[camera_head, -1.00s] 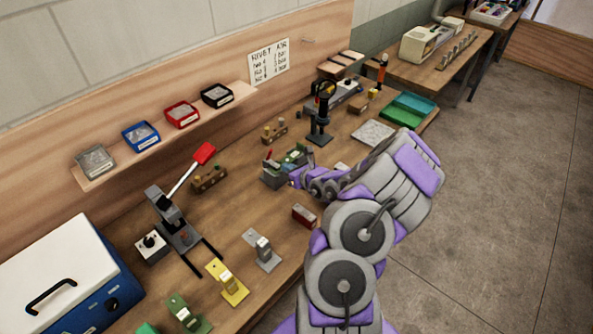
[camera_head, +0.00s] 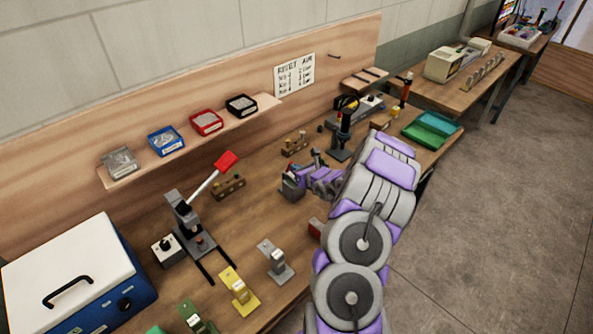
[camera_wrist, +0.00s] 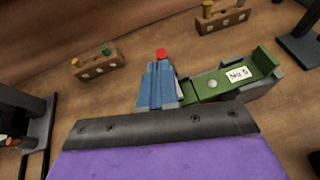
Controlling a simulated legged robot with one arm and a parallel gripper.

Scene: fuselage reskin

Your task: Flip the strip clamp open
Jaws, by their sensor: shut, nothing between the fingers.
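A small bench fixture shows in the wrist view as a green block (camera_wrist: 207,86) with a "No 5" label, set in a grey base. My gripper is shut and empty. Its dark edge (camera_wrist: 155,126) covers the near side in the wrist view. Whether it touches the clamp cannot be told.
A wooden block with pins (camera_head: 229,187) and another (camera_head: 295,144) stand behind the fixture. A black drill-like stand (camera_head: 341,138) is to the right. A red-handled press (camera_head: 190,225) and grey (camera_head: 275,261) and yellow (camera_head: 239,290) brackets are to the left. Bare bench lies between.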

